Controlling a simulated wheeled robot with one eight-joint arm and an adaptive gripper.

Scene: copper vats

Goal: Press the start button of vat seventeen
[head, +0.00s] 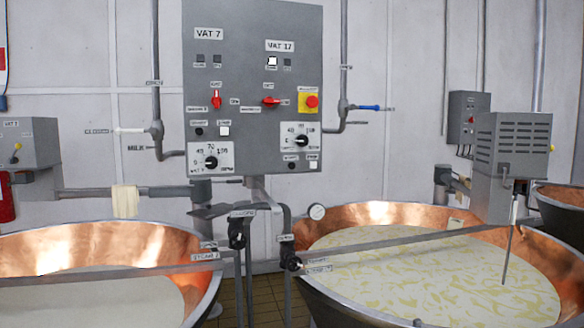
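The grey control panel (253,90) hangs at the upper middle of the head view. Its right column is labelled VAT 17 (280,46). Low in that column are a black button (292,165) and a white button (313,164) side by side, under a dial (301,140). The small labels above these buttons are too blurred to read, so I cannot tell which says start. Above the dial are a red switch (271,101) turned sideways and a red stop button on yellow (311,101). One VAT 17 lamp (272,61) is bright white. My gripper is not in view.
The VAT 7 column has its own black button (198,131), white button (224,131) and dial (211,162). Copper vats stand at left (110,240) and right (385,215), with pipes and valves (290,262) between them below the panel. A grey stirrer housing (512,150) stands right.

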